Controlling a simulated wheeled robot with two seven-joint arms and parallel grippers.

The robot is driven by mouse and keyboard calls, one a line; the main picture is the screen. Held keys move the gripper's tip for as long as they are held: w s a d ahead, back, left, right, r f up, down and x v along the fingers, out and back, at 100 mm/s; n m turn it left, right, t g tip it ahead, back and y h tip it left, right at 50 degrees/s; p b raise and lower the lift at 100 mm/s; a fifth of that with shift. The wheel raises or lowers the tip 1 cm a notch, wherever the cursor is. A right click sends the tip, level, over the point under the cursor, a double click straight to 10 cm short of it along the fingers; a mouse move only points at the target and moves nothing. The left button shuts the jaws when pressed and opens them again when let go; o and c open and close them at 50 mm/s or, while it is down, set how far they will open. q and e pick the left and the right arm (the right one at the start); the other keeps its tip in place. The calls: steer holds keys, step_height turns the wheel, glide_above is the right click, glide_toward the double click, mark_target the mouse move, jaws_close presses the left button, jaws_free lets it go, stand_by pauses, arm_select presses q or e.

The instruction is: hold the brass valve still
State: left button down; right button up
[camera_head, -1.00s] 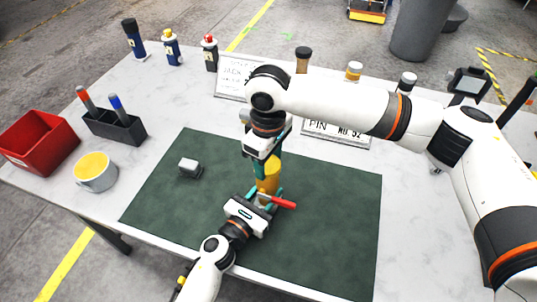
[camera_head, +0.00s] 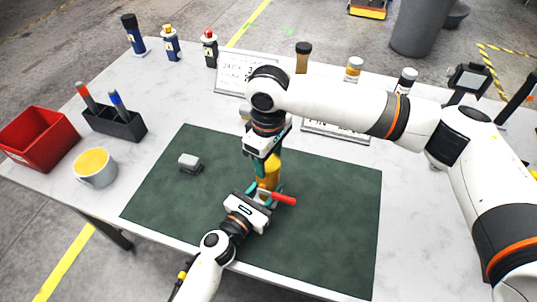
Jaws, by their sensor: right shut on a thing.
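The brass valve (camera_head: 270,172) stands upright on the dark green mat (camera_head: 330,218), with a red lever (camera_head: 285,200) pointing right at its lower part. My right gripper (camera_head: 268,162) comes down from above and is shut on the upper part of the valve. My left gripper (camera_head: 265,191) comes in from the front, low at the valve's base and lever. Its teal fingers show on both sides there; whether they touch the valve is hard to see. Parts of the valve are hidden by both grippers.
Bottles (camera_head: 170,46) and a sign (camera_head: 236,75) line the back. The mat's right side is clear.

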steer(key=shift+f, duration=0.1)
steer(key=m, duration=0.2)
steer(key=shift+s+m, duration=0.1)
steer(key=shift+m, duration=0.2)
steer(key=m, duration=0.4)
steer(key=shift+a, duration=0.1)
steer(key=m, duration=0.4)
steer(key=shift+a+m, duration=0.1)
steer(key=shift+m, duration=0.3)
steer(key=m, duration=0.4)
steer(key=shift+m, duration=0.4)
steer(key=m, duration=1.1)
steer(key=shift+w, duration=0.2)
steer(key=m, duration=0.3)
steer(key=shift+m, duration=0.3)
